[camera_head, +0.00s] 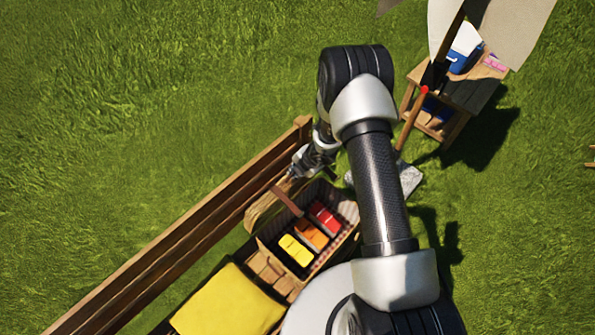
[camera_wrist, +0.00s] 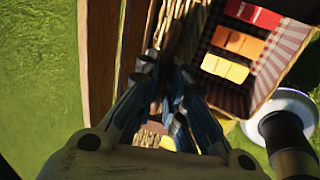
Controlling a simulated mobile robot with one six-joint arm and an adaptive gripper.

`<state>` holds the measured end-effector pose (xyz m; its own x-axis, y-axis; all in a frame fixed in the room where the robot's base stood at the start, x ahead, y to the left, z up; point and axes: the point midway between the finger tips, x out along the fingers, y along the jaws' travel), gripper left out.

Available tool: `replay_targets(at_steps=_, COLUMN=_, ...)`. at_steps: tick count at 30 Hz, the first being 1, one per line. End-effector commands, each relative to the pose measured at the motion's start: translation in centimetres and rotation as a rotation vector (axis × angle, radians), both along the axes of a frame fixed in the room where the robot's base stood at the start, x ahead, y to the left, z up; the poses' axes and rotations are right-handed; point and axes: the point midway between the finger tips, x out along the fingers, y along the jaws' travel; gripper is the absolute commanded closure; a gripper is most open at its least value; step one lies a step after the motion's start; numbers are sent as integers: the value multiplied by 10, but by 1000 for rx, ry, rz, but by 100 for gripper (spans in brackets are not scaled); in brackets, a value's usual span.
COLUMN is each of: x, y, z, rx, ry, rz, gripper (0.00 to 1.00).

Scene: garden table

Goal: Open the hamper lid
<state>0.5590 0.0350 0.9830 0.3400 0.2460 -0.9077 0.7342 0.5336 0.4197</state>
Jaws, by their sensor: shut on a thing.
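The wicker hamper (camera_head: 347,207) stands on the bench with its inside exposed. Its checked lining also shows in the wrist view (camera_wrist: 285,48). The lid (camera_head: 262,207) is raised and tilted back toward the bench's backrest, at the left side of the hamper. A brown handle (camera_head: 287,201) crosses near the lid. My gripper (camera_head: 293,174) is at the lid's upper end, by the backrest. In the wrist view my gripper (camera_wrist: 166,108) is shut with its fingers at the lid; the exact contact is dark and partly hidden.
Red (camera_head: 325,217), orange (camera_head: 311,234) and yellow (camera_head: 296,251) packs lie in the hamper. A yellow cloth (camera_head: 228,303) lies beside it on the bench. The slatted backrest (camera_head: 180,245) runs close to my gripper. A side table (camera_head: 470,92) stands at upper right. Grass is open at left.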

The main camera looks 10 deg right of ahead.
Motion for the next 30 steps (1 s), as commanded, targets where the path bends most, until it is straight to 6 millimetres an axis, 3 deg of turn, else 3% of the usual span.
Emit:
replay_targets(at_steps=15, x=2, y=2, z=2, rx=0, ry=-3, rz=6, gripper=100)
replay_targets(at_steps=16, x=2, y=2, z=2, rx=0, ry=-3, rz=6, gripper=89)
replay_targets(at_steps=24, x=1, y=1, z=2, rx=1, ry=-2, rz=3, gripper=71)
replay_targets(at_steps=30, x=1, y=1, z=1, rx=1, ry=-1, rz=2, gripper=70)
